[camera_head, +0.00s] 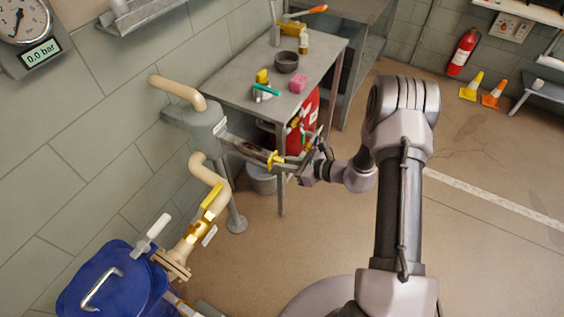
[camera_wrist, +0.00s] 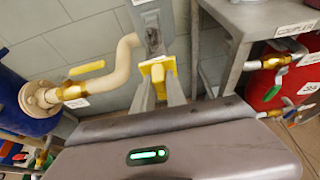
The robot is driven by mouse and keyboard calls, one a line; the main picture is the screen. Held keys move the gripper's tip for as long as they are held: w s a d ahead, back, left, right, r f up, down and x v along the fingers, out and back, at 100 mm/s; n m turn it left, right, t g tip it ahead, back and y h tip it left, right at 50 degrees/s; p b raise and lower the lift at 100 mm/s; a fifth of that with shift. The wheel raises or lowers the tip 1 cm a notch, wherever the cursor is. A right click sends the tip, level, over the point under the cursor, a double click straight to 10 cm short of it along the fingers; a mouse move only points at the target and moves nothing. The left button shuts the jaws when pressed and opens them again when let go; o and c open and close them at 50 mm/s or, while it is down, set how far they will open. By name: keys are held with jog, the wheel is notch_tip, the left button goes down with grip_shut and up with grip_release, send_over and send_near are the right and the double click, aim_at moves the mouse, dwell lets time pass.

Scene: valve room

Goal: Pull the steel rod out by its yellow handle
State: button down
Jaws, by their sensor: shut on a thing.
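The yellow handle (camera_head: 275,158) sits at the outer end of a grey steel guide (camera_head: 243,147) that reaches out from a grey box (camera_head: 204,122) on the pipework. My gripper (camera_head: 283,162) is level with the handle and shut on it. In the wrist view the yellow handle (camera_wrist: 157,68) lies between the two fingertips of my gripper (camera_wrist: 160,82), in front of the grey box (camera_wrist: 150,28). I cannot make out the steel rod apart from the guide; the handle and fingers cover its line in the wrist view.
A steel table (camera_head: 230,85) with small items stands close behind my gripper, with a red tank (camera_head: 306,110) and a bucket (camera_head: 262,181) below. Cream pipe (camera_head: 208,183), a yellow-handled valve and a blue tank (camera_head: 110,285) are at left.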

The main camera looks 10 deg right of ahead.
jog(key=c, duration=1.4)
grip_release()
jog(key=shift+o, duration=0.2)
jog(key=p+v, duration=0.4)
jog(key=v, duration=1.3)
jog(key=shift+r+p, duration=0.2)
jog(key=shift+p, duration=0.1)
jog(key=shift+s, duration=0.1)
jog(key=s+a+r+n+g+h, duration=0.1)
jog(key=s+a+r+n+g, duration=0.25)
jog(key=a+r+n, duration=0.4)
jog(key=s+a+r+n+g+h, duration=0.25)
jog(key=s+a+r+n, duration=0.2)
jog(key=r, duration=0.65)
jog(key=s+r+n+t+h+b, duration=0.1)
jog(key=s+r+n+t+h, duration=0.2)
jog(key=s+r+n, duration=0.6)
jog(key=s+h, duration=0.2)
jog(key=shift+s+r, duration=0.3)
